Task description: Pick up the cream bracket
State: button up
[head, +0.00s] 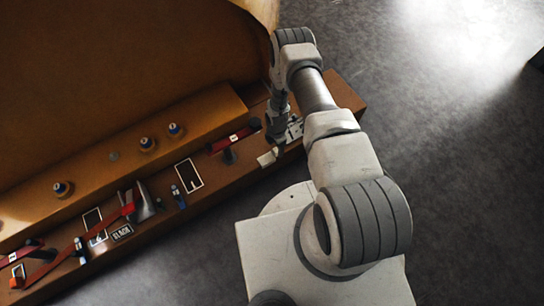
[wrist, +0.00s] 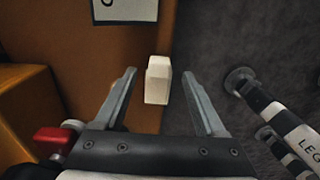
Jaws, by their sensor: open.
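The cream bracket (wrist: 157,82) is a small pale block at the edge of the brown bench in the wrist view. It also shows in the head view (head: 266,159), just beside my gripper's end. My gripper (wrist: 159,74) is open, with one finger on each side of the bracket and a gap on both sides. Neither finger appears to touch it. In the head view my gripper (head: 277,143) is low over the right part of the bench, partly hidden by its own links.
The brown bench (head: 225,175) holds a red-handled part (head: 231,139), a framed white label (head: 188,175) and a grey wedge (head: 143,204). Several round knobs (head: 147,143) sit on the raised ledge. Black-and-white striped rods (wrist: 288,122) stand right of my gripper. Grey floor lies beyond the bench edge.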

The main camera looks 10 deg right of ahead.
aim_at(276, 150)
notch_tip(276, 150, down, 4)
jog(key=shift+r+b, duration=0.1)
jog(key=shift+b, duration=0.7)
jog(key=shift+w, duration=0.1)
grip_shut()
